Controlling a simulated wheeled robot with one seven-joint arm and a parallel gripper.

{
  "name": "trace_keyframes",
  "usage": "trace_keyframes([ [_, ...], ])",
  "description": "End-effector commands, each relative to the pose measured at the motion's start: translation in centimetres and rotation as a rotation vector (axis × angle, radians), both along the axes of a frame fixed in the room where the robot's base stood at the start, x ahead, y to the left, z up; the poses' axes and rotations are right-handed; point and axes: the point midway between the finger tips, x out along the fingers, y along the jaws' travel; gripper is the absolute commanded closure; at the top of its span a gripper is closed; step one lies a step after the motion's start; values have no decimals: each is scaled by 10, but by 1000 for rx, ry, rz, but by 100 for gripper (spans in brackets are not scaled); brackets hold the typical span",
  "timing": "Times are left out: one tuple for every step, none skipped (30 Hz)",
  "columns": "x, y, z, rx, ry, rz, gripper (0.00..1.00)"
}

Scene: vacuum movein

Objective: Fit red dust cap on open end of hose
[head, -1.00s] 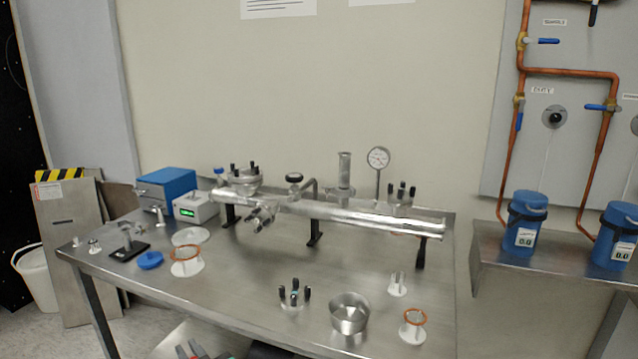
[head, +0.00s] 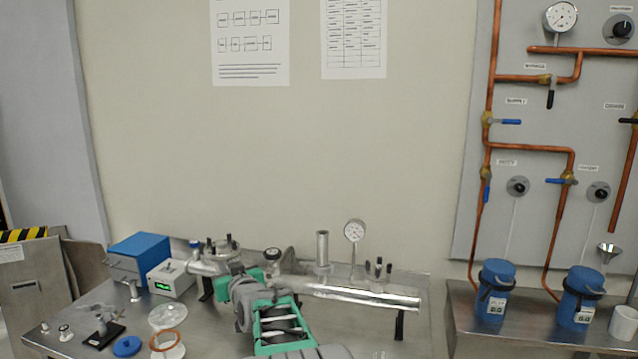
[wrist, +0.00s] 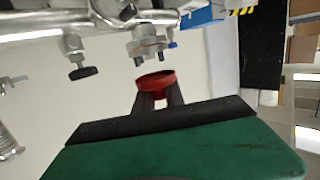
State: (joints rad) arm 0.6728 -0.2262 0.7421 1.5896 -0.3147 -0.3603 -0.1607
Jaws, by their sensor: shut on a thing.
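The red dust cap (wrist: 156,82) is in the wrist view, a shallow red disc between the tips of my dark gripper fingers (wrist: 161,97). My gripper is shut on it. Just beyond the cap is a small metal fitting with dark knobs (wrist: 147,45) on the steel tube assembly; a gap shows between them. I cannot make out the hose or its open end in either view. In the head view my green and grey arm reaches toward the left part of the steel tube (head: 350,294), and the cap and fingertips are hidden there.
The steel bench (head: 60,344) carries a blue box (head: 140,257), a white meter (head: 172,277), a blue disc (head: 127,346) and an orange ring (head: 167,341). A dial gauge (head: 355,232) stands behind the tube. Blue canisters (head: 496,283) stand on the right shelf.

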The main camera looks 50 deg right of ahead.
Motion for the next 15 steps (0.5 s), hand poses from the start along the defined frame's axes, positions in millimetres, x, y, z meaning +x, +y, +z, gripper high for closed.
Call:
trace_keyframes([
  [-6,-34,31,-1,-1,-32,100],
  [-10,-51,42,-1,-1,-45,100],
  [-16,-75,55,-1,-1,-64,100],
  [-21,-92,65,-1,-1,-78,100],
  [-27,-109,75,0,0,-91,100],
  [-37,-132,88,0,0,-109,100],
  [-44,-148,98,0,0,-121,100],
  [-52,-164,106,0,0,-134,100],
  [-62,-182,117,0,0,-148,100],
  [-69,-195,123,0,0,-159,100],
  [-76,-206,128,1,0,-166,100],
  [-84,-219,135,0,0,-176,100],
  [-90,-226,139,1,0,-182,100],
  [-95,-232,142,1,0,-186,100],
  [-100,-239,144,0,0,-192,100],
])
